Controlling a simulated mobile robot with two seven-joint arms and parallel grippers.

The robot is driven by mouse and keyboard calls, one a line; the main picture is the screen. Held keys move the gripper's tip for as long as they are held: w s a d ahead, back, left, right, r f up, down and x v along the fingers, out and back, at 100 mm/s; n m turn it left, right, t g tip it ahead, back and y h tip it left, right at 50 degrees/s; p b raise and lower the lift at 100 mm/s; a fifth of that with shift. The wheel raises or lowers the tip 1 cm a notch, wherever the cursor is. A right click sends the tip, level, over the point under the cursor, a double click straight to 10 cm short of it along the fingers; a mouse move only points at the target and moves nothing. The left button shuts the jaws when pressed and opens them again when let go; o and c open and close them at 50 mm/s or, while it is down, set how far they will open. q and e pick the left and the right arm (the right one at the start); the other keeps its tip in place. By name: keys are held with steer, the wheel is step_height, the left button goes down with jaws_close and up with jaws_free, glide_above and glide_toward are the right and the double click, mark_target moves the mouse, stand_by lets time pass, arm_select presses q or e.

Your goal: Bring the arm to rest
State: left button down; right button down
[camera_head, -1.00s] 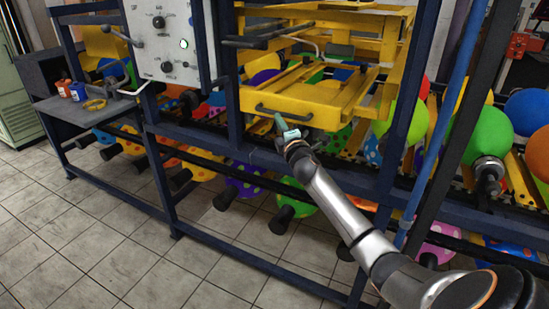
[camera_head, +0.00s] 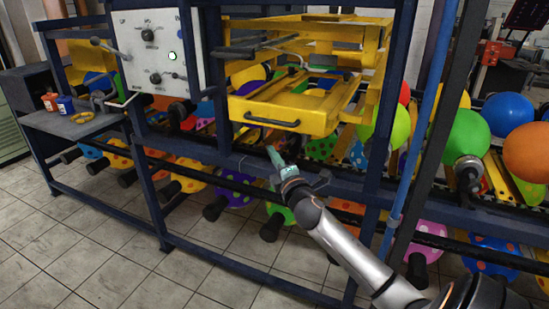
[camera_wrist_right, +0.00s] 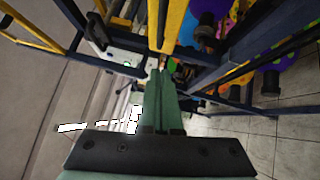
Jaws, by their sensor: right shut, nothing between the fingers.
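My right gripper (camera_head: 273,154) is in front of the balloon printing machine, just below the yellow drawer-like frame (camera_head: 285,108) and its black handle (camera_head: 271,122). Its green fingers are shut with nothing between them, and it is apart from the handle. In the right wrist view the shut green fingers (camera_wrist_right: 163,88) point toward a yellow bar (camera_wrist_right: 173,25) and the dark blue frame. My right arm reaches in from the lower right. My left gripper is not in view.
Dark blue machine rails (camera_head: 235,160) run close behind the gripper. A white control panel (camera_head: 160,50) stands left. Colored balloons (camera_head: 467,135) hang along the machine. The tiled floor (camera_head: 100,240) in front is clear.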

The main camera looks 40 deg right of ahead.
steer(key=shift+s+a, duration=0.15)
steer(key=shift+s, duration=0.25)
steer(key=s+a+f+m+g+y, duration=0.25)
steer(key=a+f, duration=0.25)
steer(key=f, duration=0.3)
steer(key=s+a+f+m+g+y+p, duration=0.1)
steer(key=s+a+f+m, duration=0.1)
steer(key=s+a+f, duration=0.45)
steer(key=s+a+f+m+g+y, duration=0.15)
steer(key=a+f, duration=0.25)
steer(key=f, duration=0.5)
steer(key=s+a+f+m+g+y, duration=0.2)
steer(key=s+a+f+m, duration=0.1)
steer(key=s+a+f, duration=0.2)
steer(key=s+a+f+m+g+y+p, duration=0.1)
steer(key=s+a+f+m, duration=0.3)
steer(key=s+a, duration=0.6)
steer(key=shift+s+a+f+g+y, duration=0.3)
steer(key=shift+s+f+g+y, duration=0.15)
steer(key=shift+y, duration=0.25)
